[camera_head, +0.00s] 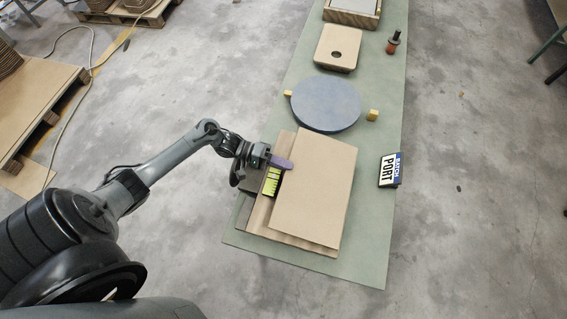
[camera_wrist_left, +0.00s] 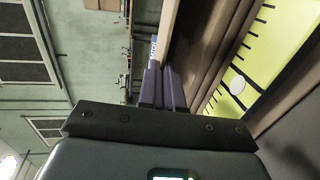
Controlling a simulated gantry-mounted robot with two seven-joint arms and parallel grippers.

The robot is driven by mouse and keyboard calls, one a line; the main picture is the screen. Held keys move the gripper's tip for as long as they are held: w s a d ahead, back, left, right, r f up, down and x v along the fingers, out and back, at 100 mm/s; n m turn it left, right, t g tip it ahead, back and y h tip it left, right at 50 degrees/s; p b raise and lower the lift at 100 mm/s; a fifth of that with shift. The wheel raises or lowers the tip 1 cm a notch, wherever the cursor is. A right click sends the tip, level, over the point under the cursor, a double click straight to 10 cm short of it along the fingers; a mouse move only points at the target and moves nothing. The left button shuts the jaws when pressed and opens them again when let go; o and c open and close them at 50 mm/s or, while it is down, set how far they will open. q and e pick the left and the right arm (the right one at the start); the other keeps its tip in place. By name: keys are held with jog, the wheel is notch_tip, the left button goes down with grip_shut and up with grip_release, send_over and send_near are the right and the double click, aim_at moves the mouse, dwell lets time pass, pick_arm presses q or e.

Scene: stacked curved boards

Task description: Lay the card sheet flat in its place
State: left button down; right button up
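The card sheet (camera_head: 318,195) is a large, thin tan sheet lying over a stack of brown boards (camera_head: 257,222) on the green mat, in the head view. Its edges do not line up with the stack, whose left side shows. My left gripper (camera_head: 283,163) is at the sheet's left edge, with its purple fingers over that edge. In the left wrist view the fingers (camera_wrist_left: 162,88) are close together where a brown edge runs down to them; they look shut on the sheet. The contact itself is partly hidden. My right gripper is not in view.
A yellow-green ruled strip (camera_head: 271,183) lies beside the fingers. Beyond the stack are a round blue-grey disc (camera_head: 326,104) between yellow blocks, a board with a hole (camera_head: 338,45) and a red-and-black tool (camera_head: 393,43). A "BATCH PORT" sign (camera_head: 389,170) stands at the right edge of the green mat (camera_head: 372,225).

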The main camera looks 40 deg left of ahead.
pick_arm(q)
jog(key=c, duration=1.3)
grip_release()
jog(key=shift+c, duration=0.2)
jog(key=shift+a, duration=0.15)
jog(key=shift+p+v, duration=0.45)
jog(key=shift+v, duration=2.2)
jog(key=o, duration=0.6)
jog(key=shift+c, duration=0.2)
jog(key=shift+s, duration=0.1)
